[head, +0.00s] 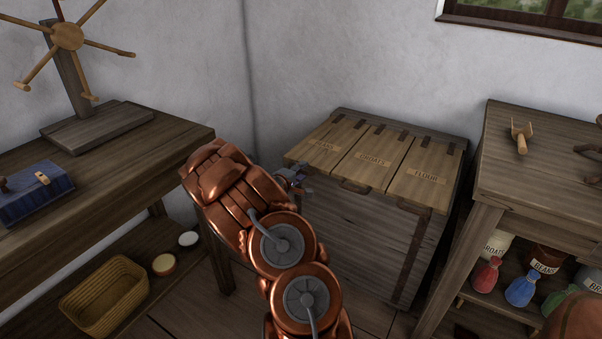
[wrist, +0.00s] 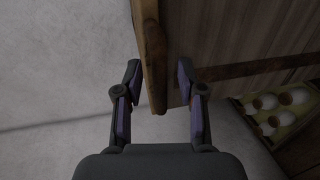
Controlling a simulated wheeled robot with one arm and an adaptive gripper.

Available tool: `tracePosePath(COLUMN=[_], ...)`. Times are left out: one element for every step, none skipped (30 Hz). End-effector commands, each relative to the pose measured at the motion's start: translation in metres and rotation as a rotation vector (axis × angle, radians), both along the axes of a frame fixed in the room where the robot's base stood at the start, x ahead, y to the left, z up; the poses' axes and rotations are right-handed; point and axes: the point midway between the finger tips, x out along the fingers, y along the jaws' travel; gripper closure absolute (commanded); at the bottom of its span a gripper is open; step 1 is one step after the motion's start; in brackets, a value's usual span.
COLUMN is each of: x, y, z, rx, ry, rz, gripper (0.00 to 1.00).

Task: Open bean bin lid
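The bin chest (head: 360,235) has three light wooden lids, all lying closed. The bean bin lid (head: 327,138) is the leftmost, with a worn label. My gripper (head: 300,181) is at its front left corner, partly hidden by my copper arm. In the wrist view, my gripper (wrist: 158,82) has its two fingers apart. A light brown wooden edge (wrist: 154,65), seemingly of the bean lid, reaches between them, with a gap visible on the right; contact on the left is unclear.
The groats lid (head: 372,160) and flour lid (head: 425,178) lie to the right, with dark handles. A workbench (head: 185,140) stands left and a side table (head: 500,170) right. The white wall (head: 340,50) is behind the chest. Space above the lids is clear.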

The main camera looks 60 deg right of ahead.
Motion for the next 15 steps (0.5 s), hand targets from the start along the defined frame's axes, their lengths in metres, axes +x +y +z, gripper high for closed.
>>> tracePosePath(x=[0.0, 0.0001, 0.0003, 0.0004, 0.0003, 0.0005, 0.0005, 0.0005, 0.0005, 0.0005, 0.0005, 0.0006, 0.0006, 0.0006, 0.0006], y=[-0.0013, -0.0016, -0.0019, -0.0021, -0.0022, -0.0022, -0.0021, -0.0021, -0.0021, -0.0021, -0.0021, -0.002, -0.002, -0.002, -0.002], z=[-0.0004, -0.0005, -0.0004, -0.0003, -0.0004, -0.0004, -0.0002, -0.0003, -0.0003, -0.0003, -0.0003, -0.0002, -0.0002, -0.0002, -0.0002], rx=[0.0, 0.0, 0.0, 0.0, 0.0, 0.0, 0.0, 0.0, 0.0, 0.0, 0.0, 0.0, 0.0, 0.0, 0.0], ry=[0.0, 0.0, 0.0, 0.0, 0.0, 0.0, 0.0, 0.0, -0.001, -0.001, -0.001, -0.001, -0.001, -0.001, -0.001], rz=[0.0, 0.0, 0.001, 0.001, 0.001, 0.001, 0.001, 0.001, 0.001, 0.001, 0.001, 0.001, 0.001, 0.001, 0.001], gripper=[0.61, 0.61, 0.61, 0.61, 0.61, 0.61, 0.61, 0.61, 0.61, 0.61, 0.63, 0.67, 0.7, 0.73, 0.77])
